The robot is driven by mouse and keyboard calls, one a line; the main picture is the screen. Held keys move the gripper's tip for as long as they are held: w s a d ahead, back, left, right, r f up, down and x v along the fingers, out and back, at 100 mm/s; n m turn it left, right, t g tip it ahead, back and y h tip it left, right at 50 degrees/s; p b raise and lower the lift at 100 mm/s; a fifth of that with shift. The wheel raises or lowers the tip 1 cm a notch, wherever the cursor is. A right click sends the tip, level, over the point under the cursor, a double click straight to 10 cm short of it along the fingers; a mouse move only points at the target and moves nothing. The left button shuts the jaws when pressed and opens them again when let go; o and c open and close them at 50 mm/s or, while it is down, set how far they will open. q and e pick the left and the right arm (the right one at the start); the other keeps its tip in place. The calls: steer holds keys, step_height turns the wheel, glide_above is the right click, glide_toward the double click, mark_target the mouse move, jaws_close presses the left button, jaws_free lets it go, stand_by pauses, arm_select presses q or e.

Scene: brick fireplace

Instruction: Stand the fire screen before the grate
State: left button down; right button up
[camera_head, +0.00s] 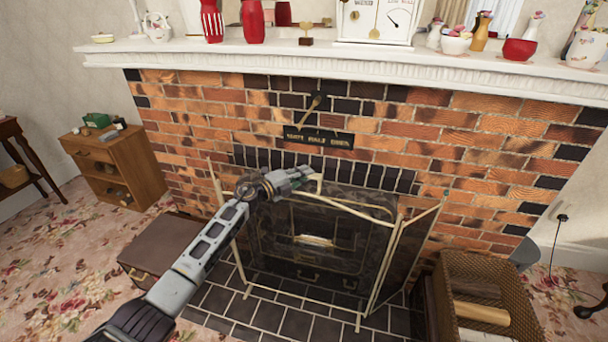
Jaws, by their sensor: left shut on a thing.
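The fire screen (382,265) stands upright on the dark tiled hearth. It has a pale thin frame, dark see-through mesh panels and angled side wings. The grate (318,241) shows dimly through the mesh, behind the screen, in the fireplace opening. My left arm reaches in from the lower left across the screen's left part. My left gripper (303,174) is at the top edge of the screen, shut on its top rail or handle; the exact contact is small and partly hidden by the fingers. My right gripper is not in view.
A brown case (158,252) sits left of the hearth, and a wicker basket (480,270) with logs stands close at its right. A wooden cabinet (118,170) is farther left. The white mantel (330,60) overhangs, crowded with vases and a clock.

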arm_select(q)
steer(key=shift+r, duration=0.35)
steer(key=shift+f, duration=0.25)
stand_by(0.5)
steer(key=shift+f+b, duration=1.05)
steer(key=shift+f, duration=0.25)
stand_by(2.5)
stand_by(0.8)
stand_by(0.5)
